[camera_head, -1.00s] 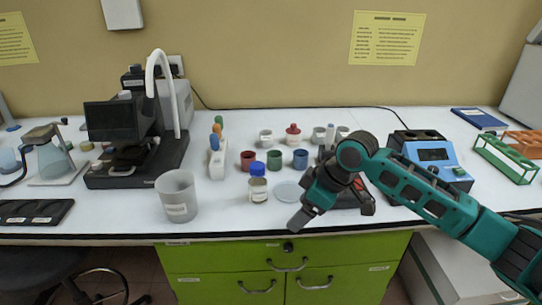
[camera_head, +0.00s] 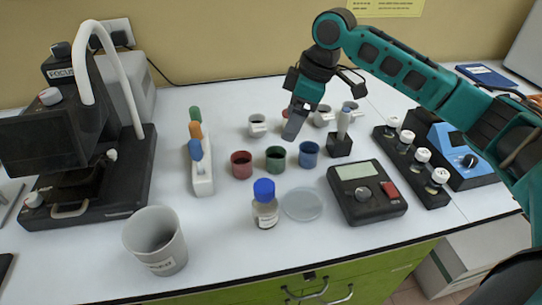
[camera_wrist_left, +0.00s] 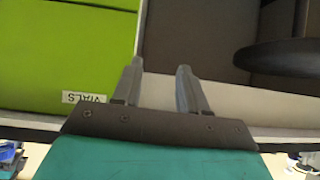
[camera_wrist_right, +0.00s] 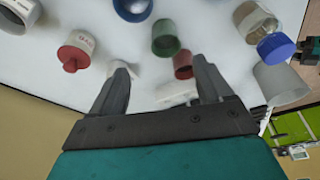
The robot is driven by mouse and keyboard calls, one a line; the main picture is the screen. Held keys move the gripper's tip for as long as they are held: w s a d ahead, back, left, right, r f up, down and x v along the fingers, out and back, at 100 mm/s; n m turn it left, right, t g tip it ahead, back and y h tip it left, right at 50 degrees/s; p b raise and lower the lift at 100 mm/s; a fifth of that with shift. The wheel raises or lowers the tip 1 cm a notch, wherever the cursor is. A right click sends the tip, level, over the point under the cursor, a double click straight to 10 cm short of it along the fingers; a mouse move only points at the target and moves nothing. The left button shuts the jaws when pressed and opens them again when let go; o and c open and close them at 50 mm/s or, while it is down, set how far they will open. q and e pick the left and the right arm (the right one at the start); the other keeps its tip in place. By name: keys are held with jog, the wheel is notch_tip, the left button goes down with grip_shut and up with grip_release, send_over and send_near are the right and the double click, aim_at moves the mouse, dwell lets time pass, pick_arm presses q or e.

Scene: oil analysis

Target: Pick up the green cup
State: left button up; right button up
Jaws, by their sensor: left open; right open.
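The green cup (camera_head: 275,158) stands upright on the white bench between the red cup (camera_head: 241,164) and the blue cup (camera_head: 309,153). My right gripper (camera_head: 291,130) is above and just behind it, pointing down, open and empty. In the right wrist view, the green cup (camera_wrist_right: 166,38) lies beyond the parted fingers (camera_wrist_right: 160,82), apart from them, and the red cup (camera_wrist_right: 183,65) is nearer the right finger. My left gripper (camera_wrist_left: 158,70) shows only in its wrist view, open and empty, near the green drawers and away from the cups.
A bottle with a blue cap (camera_head: 265,205) and a clear dish (camera_head: 303,204) stand in front of the cups. A rack of colored-top items (camera_head: 202,175) is left. A black scale (camera_head: 367,195) is right. Several white cups and a red-topped container (camera_wrist_right: 74,52) stand behind.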

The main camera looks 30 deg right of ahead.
send_over(276, 154)
jog(key=s+d, duration=0.1)
jog(key=s, duration=0.1)
jog(key=f, duration=0.5)
jog(key=shift+s+f, duration=0.1)
jog(key=shift+s, duration=0.1)
jog(key=x, duration=0.5)
jog(key=shift+s+a+f+b, duration=0.1)
jog(key=shift+a+f+b, duration=0.1)
jog(key=shift+a+b, duration=0.2)
jog(key=c, duration=1)
